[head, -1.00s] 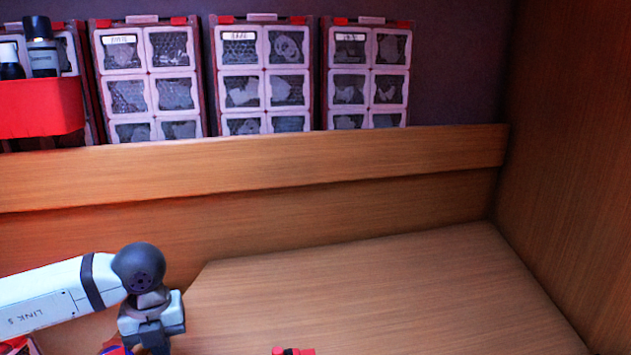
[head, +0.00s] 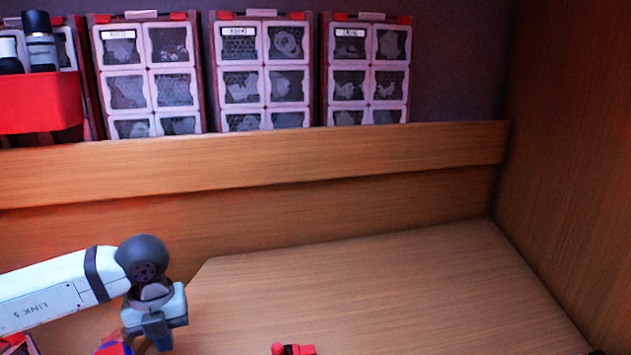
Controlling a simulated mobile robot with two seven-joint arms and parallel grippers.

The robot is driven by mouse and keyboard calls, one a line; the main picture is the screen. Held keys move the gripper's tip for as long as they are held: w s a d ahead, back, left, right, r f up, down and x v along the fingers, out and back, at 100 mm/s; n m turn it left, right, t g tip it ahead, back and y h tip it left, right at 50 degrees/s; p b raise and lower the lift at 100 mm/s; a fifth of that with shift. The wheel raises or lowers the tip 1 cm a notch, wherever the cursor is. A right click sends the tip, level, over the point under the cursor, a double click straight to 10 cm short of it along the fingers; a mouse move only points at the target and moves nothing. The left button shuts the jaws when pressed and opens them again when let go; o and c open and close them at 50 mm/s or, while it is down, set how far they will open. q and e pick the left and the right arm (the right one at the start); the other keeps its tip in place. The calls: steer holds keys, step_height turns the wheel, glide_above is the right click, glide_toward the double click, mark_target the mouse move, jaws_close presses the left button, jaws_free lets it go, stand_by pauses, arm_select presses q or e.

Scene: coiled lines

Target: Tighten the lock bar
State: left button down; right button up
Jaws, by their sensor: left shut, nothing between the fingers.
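My left gripper (head: 160,340) is in the lower left of the head view, pointing down, with its fingers close together and nothing seen between them. Just left of its fingers are a red and blue part (head: 113,348) and an orange piece, both partly hidden. I cannot tell whether the gripper touches them. A small red piece with a dark end (head: 293,349) lies at the bottom edge, to the right of the gripper. I cannot make out which thing is the lock bar. My right gripper is not in view.
The wooden surface (head: 370,285) is clear in the middle and right. A wooden ledge (head: 300,160) and a right side wall (head: 570,150) bound it. Drawer cabinets (head: 265,75) and a red bin (head: 40,103) with dark-capped bottles stand behind. Red parts sit at the lower left.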

arm_select(q)
step_height(320, 180, up, 6)
steer(key=p, duration=0.2)
stand_by(0.3)
steer(key=a+f+p, duration=0.1)
steer(key=f+p, duration=0.1)
steer(key=a+f+p, duration=0.1)
steer(key=p, duration=0.1)
steer(key=a+f+p, duration=0.1)
steer(key=f+p, duration=0.1)
steer(key=shift+s+f, duration=0.3)
steer(key=shift+s, duration=0.1)
steer(key=shift+f, duration=0.3)
stand_by(0.4)
steer(key=shift+r, duration=0.1)
